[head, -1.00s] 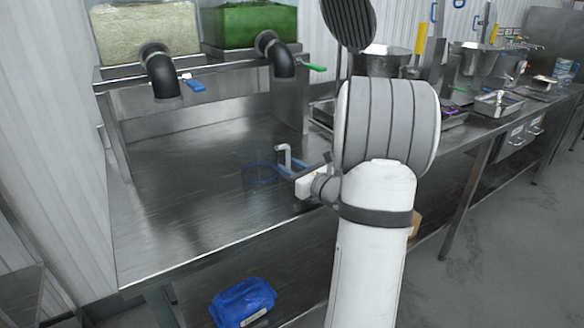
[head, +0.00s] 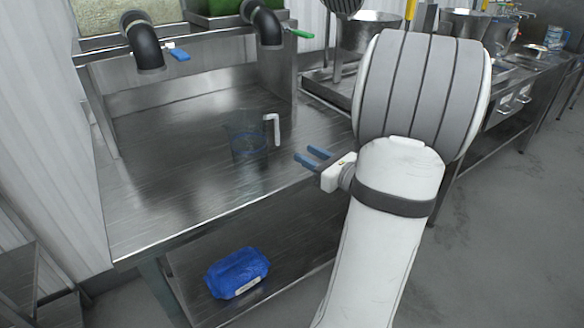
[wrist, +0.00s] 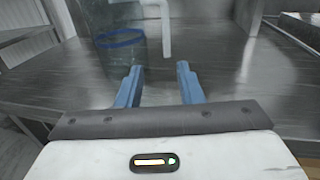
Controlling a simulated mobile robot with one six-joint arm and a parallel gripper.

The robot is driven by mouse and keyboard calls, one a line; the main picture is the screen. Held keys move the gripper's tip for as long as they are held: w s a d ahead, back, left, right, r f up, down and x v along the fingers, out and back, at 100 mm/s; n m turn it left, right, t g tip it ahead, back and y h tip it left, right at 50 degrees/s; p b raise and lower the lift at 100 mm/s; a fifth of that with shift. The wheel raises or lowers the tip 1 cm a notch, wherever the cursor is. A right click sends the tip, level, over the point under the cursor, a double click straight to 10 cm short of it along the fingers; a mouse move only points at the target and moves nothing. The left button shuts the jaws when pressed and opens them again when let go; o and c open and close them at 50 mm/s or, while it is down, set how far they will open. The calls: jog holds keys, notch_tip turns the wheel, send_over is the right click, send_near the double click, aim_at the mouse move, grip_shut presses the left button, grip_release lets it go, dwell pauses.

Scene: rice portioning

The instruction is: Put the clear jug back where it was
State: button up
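The clear jug (head: 246,140) stands upright on the steel table, with a white handle on its right side and a blue ring low on its body. My gripper (head: 314,158) is to the right of the jug, near the table's front edge, apart from the handle. Its two blue fingers are open with nothing between them. In the wrist view the jug (wrist: 122,45) is ahead and left of centre, its handle just beyond the open fingers (wrist: 158,85). The jug's top is cut off in the wrist view.
The steel table (head: 170,200) is clear left of the jug. Two black spouts stand over its back, one with a blue lever (head: 180,54), one with a green lever (head: 300,33). A blue pack (head: 237,273) lies on the lower shelf. Metal pots stand at the back right.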

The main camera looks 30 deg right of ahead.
jog(key=a+n+g+y, duration=0.1)
jog(key=a, duration=0.2)
jog(key=a+n+g+y, duration=0.1)
jog(key=a+n, duration=0.1)
jog(key=a, duration=0.1)
jog(key=a+n+g+y, duration=0.1)
jog(key=a+n+y, duration=0.1)
jog(key=a, duration=0.1)
jog(key=shift+w+a+f, duration=0.1)
jog(key=shift+w+f, duration=0.05)
jog(key=shift+f, duration=0.05)
jog(key=s+a+n+g, duration=0.1)
jog(key=a+n+g, duration=0.1)
jog(key=a, duration=0.1)
jog(key=s+a+f+n+g+y, duration=0.1)
jog(key=a+n+g, duration=0.1)
jog(key=a+n, duration=0.1)
jog(key=s+a+f+n+g, duration=0.1)
jog(key=a+n+g, duration=0.1)
jog(key=a, duration=0.3)
jog(key=shift+s+n+g+y, duration=0.3)
jog(key=shift+n, duration=0.1)
jog(key=s+a+f+n+g+h, duration=0.2)
jog(key=s+n+g+h, duration=0.3)
jog(key=n, duration=1.5)
jog(key=s+a+h, duration=0.1)
jog(key=s+h, duration=0.4)
jog(key=s, duration=0.1)
jog(key=shift+g, duration=0.3)
jog(key=shift+a+f, duration=0.1)
